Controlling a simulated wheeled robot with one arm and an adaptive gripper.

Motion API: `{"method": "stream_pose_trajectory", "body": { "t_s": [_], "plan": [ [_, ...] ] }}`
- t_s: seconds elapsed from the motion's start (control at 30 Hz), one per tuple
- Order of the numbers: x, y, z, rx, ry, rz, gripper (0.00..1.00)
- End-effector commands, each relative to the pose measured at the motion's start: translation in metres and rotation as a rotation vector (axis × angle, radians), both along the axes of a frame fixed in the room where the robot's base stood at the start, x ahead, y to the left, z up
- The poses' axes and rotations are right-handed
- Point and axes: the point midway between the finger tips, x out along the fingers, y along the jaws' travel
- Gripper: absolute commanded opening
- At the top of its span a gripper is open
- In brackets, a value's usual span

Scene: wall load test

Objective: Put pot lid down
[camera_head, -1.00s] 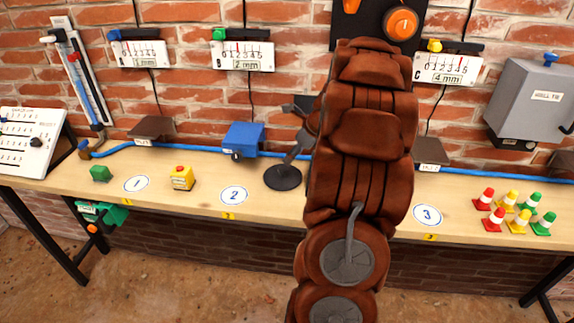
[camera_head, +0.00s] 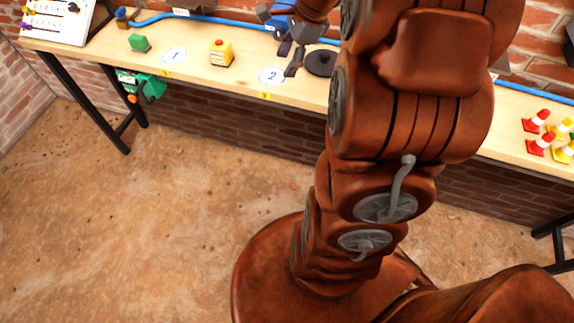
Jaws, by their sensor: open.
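The pot lid (camera_head: 321,64), a dark round disc, lies on the wooden workbench (camera_head: 196,75) just right of the white circle marked 2 (camera_head: 272,76). My arm stands close to its right side. My gripper (camera_head: 290,59) is open and empty. It points down beside the lid's left edge, near circle 2, and appears apart from the lid.
Red and yellow cones (camera_head: 540,143) stand at the right. A blue hose (camera_head: 225,20) runs along the back. Bare floor (camera_head: 150,220) is clear in front.

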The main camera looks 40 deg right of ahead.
Motion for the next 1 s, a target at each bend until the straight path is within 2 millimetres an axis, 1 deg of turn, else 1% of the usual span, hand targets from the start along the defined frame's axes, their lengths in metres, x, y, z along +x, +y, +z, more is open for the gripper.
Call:
{"method": "stream_pose_trajectory", "body": {
  "t_s": [0.03, 0.07, 0.1, 0.17, 0.2, 0.3, 0.37, 0.4, 0.43, 0.5, 0.6, 0.7, 0.83, 1.0],
  "plan": [
    [-0.009, 0.028, 0.003, -0.028, 0.002, 0.133, 0.54],
    [-0.016, 0.041, 0.003, -0.045, 0.006, 0.211, 0.54],
    [-0.026, 0.059, 0.002, -0.064, 0.010, 0.315, 0.54],
    [-0.041, 0.082, 0.003, -0.095, 0.012, 0.471, 0.54],
    [-0.053, 0.096, 0.002, -0.114, 0.014, 0.574, 0.54],
    [-0.083, 0.127, 0.001, -0.156, 0.018, 0.833, 0.54],
    [-0.103, 0.143, -0.001, -0.176, 0.022, 0.989, 0.54],
    [-0.118, 0.152, -0.003, -0.190, 0.024, 1.094, 0.54],
    [-0.128, 0.158, -0.004, -0.199, 0.025, 1.170, 0.54],
    [-0.152, 0.169, -0.006, -0.217, 0.028, 1.349, 0.54],
    [-0.184, 0.178, -0.011, -0.236, 0.033, 1.579, 0.54],
    [-0.207, 0.180, -0.014, -0.251, 0.035, 1.756, 0.54],
    [-0.225, 0.181, -0.018, -0.253, 0.040, 1.897, 0.54],
    [-0.231, 0.181, -0.019, -0.256, 0.040, 1.948, 0.54]
  ]
}}
